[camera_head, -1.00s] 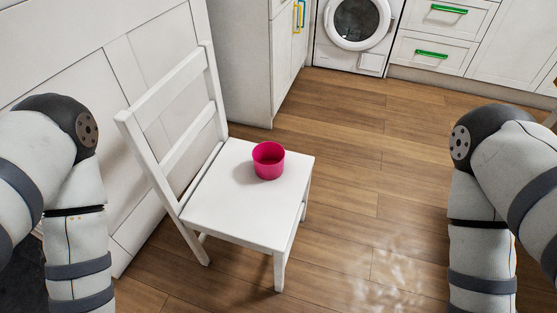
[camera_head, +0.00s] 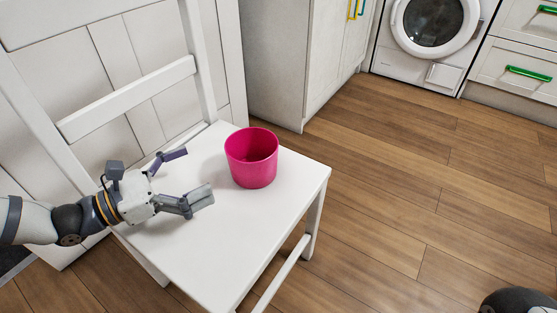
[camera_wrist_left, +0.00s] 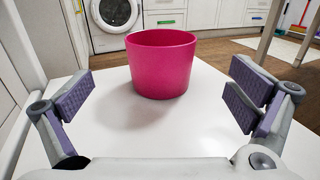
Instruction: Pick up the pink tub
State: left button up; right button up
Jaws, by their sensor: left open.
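The pink tub (camera_head: 252,158) stands upright and empty on the seat of the white chair (camera_head: 215,255). My left gripper (camera_head: 188,176) is open over the seat, to the left of the tub, with its fingers pointing at it. In the left wrist view the tub (camera_wrist_left: 161,64) is ahead, between the two spread fingers of my left gripper (camera_wrist_left: 158,105) and apart from both. My right gripper is out of view; only a dark part of my right arm shows at the bottom right corner.
The chair's slatted back (camera_head: 128,98) rises behind and left of my left gripper. A white cabinet (camera_head: 295,55) and a washing machine (camera_head: 430,35) stand at the back. The wooden floor (camera_head: 420,180) to the right is clear.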

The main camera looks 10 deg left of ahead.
pick_arm(q)
jog(key=shift+x, duration=1.05)
jog(key=b, duration=0.3)
send_near(272, 139)
jog(key=x, duration=0.4)
jog(key=shift+w+d+f, duration=0.1)
jog(key=shift+w+d, duration=0.1)
jog(key=shift+d, duration=0.05)
jog(key=shift+w+d, duration=0.15)
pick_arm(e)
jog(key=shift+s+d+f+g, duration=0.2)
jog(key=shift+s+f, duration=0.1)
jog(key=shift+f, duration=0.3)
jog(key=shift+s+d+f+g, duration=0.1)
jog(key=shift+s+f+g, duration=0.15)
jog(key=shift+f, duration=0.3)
pick_arm(q)
jog(key=c, duration=1)
